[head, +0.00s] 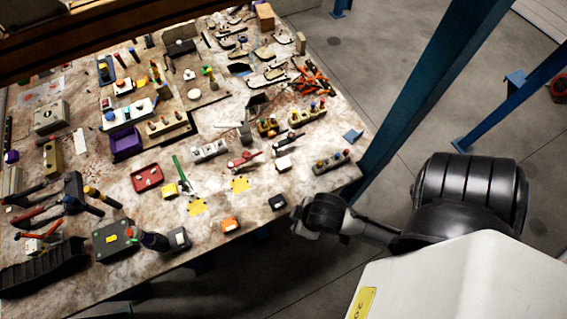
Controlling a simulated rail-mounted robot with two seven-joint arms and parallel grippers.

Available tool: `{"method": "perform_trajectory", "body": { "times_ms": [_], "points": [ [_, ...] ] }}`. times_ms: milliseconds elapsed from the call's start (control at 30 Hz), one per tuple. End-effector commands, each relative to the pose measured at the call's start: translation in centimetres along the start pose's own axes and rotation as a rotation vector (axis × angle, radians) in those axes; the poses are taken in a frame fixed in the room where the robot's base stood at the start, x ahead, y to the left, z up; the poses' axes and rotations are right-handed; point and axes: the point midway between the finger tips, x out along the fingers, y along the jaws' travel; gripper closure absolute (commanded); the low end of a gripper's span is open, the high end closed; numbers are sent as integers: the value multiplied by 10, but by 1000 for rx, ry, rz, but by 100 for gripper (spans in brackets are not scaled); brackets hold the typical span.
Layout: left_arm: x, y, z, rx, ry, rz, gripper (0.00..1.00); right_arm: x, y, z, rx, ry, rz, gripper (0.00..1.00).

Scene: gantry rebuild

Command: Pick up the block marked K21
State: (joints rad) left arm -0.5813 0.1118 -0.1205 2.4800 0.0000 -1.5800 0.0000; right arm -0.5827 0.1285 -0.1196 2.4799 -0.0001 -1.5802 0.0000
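No marking K21 can be read at this size, so I cannot tell which block it is. A yellow block (169,190) lies further left. My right gripper (302,216) is small and partly hidden by its wrist, at the table's front right edge, to the right of the dark block. Its fingers are not clear. My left gripper is not in view.
The worktable (215,265) is crowded with tools and parts. A red tray (147,178), a purple bin (126,144) and green pliers (180,174) lie nearby. A blue post (420,100) stands beyond the right edge. Some bare tabletop lies around the front blocks.

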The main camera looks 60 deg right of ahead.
Motion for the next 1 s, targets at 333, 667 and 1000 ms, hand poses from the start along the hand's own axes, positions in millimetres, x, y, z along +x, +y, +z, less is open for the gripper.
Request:
{"method": "perform_trajectory", "body": {
  "times_ms": [333, 667, 1000],
  "points": [
    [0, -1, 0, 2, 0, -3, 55, 0, -2, -1, 6, 3, -6, 60],
    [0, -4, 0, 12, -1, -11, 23, 0, -4, -2, 11, 5, -9, 60],
    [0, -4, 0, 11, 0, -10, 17, 0, -3, -2, 9, 5, -8, 60]
  ]
}}
